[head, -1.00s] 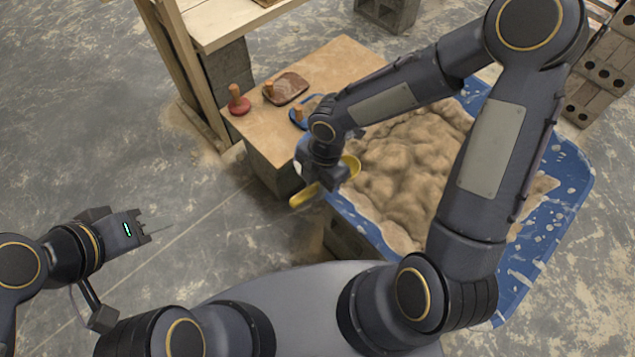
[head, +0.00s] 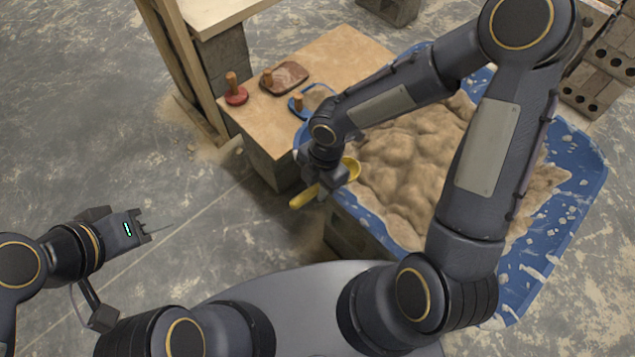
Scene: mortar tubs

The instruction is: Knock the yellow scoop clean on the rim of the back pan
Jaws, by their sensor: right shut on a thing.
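The yellow scoop (head: 304,197) is held in my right gripper (head: 329,182). Its handle end points to lower left and its bowl (head: 352,168) shows on the right side of the gripper. The scoop is over or near the left edge of a blue tub (head: 575,222) filled with tan mortar; contact with the rim cannot be told. Whether the bowl holds mortar is unclear. This tub is the only large pan in view, and whether it is the back pan cannot be told. My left gripper (head: 146,228) is empty over the floor at left; its finger gap is unclear.
A wooden-topped stand (head: 325,62) adjoins the tub at the back left. On it are a red float (head: 236,95), a brown float (head: 289,76) and a blue float (head: 313,97). Grey blocks (head: 598,82) stand at the right. The floor at left is clear.

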